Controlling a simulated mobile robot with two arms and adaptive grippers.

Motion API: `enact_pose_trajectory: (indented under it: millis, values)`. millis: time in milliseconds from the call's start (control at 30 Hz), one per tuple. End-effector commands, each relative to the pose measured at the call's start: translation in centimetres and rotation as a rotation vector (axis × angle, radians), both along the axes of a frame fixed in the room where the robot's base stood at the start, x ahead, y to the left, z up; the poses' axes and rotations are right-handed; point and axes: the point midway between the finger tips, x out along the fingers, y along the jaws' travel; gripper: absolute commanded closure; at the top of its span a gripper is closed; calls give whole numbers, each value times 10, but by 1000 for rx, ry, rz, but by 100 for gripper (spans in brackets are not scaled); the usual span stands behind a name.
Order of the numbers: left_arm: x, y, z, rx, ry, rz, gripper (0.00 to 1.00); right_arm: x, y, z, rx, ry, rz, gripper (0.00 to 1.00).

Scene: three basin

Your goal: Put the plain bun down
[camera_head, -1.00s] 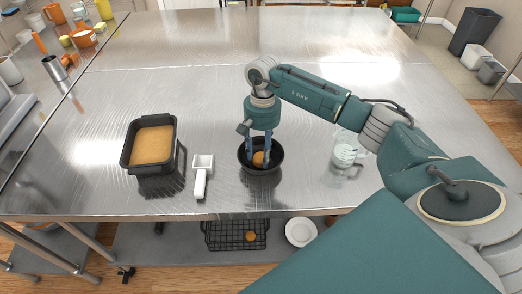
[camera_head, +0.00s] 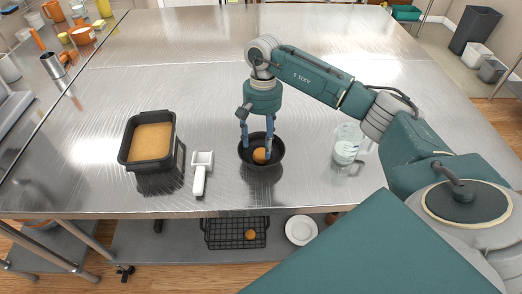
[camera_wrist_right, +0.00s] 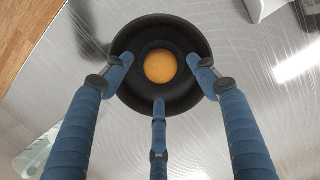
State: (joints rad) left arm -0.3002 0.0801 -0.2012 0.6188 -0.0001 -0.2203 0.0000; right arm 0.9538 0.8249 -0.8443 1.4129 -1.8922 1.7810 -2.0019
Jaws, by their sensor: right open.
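The plain bun (camera_head: 260,155) is a small round orange-brown bun lying in a black round bowl (camera_head: 276,163) on the metal table. My right gripper (camera_head: 257,148) is above the bowl, pointing down, with its blue fingers spread around the bun. In the right wrist view the bun (camera_wrist_right: 160,66) sits near the middle of the bowl (camera_wrist_right: 134,32), and the open fingers (camera_wrist_right: 158,80) stand apart from it over the bowl's rim. My left gripper is not in view.
A black pan of tan contents (camera_head: 151,143) and a white scoop (camera_head: 200,174) are left of the bowl. A glass jug (camera_head: 347,144) stands to the right. Below are a wire basket (camera_head: 222,233) with another bun and a white plate (camera_head: 300,231). The table's far part is clear.

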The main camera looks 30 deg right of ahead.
Motion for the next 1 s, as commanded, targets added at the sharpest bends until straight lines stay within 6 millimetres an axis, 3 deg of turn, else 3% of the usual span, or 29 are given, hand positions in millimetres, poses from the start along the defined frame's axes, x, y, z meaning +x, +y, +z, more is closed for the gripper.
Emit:
enact_pose_trajectory:
  millis: [100, 400, 600, 1000]
  values:
    - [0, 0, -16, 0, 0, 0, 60, 5, -3, 24, 0, -8, 0, 41]
    - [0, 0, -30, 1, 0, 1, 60, 8, -7, 76, 0, -4, 1, 41]
    - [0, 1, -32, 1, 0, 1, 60, 8, -7, 86, 0, 0, 1, 41]
    - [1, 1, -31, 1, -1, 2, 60, 8, -7, 86, 0, 0, 1, 41]
